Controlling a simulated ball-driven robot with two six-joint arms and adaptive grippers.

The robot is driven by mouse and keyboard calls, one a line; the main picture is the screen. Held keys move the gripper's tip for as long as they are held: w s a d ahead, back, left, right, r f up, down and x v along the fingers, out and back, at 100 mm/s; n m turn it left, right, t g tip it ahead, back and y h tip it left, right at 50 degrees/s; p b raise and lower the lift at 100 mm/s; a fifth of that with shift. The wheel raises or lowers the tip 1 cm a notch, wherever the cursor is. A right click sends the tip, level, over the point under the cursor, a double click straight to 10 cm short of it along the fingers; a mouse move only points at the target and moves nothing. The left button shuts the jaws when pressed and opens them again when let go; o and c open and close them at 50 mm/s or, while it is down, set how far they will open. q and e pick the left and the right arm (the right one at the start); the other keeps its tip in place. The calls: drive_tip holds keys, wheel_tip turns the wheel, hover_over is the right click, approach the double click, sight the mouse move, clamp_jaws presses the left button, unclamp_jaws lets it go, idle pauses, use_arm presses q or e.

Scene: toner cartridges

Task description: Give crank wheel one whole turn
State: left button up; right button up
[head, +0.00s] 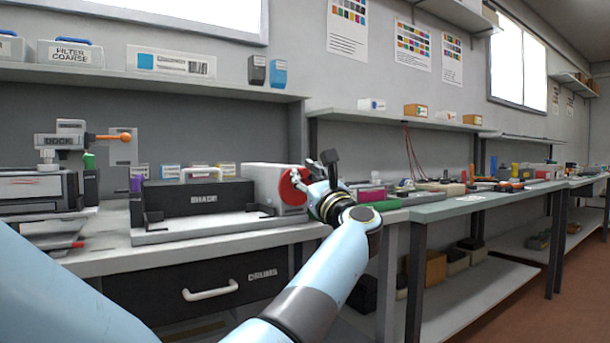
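A red wheel (290,190), which I take to be the crank wheel, is on the right end of a white and grey box (262,182) on the bench. My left gripper (305,174) is at the right edge of the wheel, with its finger parts overlapping the wheel's right side in the head view. I cannot tell whether they touch it. The fingers are small here, and whether they are open or shut on a handle is unclear. My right gripper is not in view.
A black box marked SHAGE (200,198) stands left of the wheel's box. A dock machine with an orange-knobbed lever (125,137) is further left. A drawer marked DRUMS (210,290) is below. A green bench (450,208) with several items runs right.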

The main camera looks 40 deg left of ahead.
use_arm(q)
clamp_jaws()
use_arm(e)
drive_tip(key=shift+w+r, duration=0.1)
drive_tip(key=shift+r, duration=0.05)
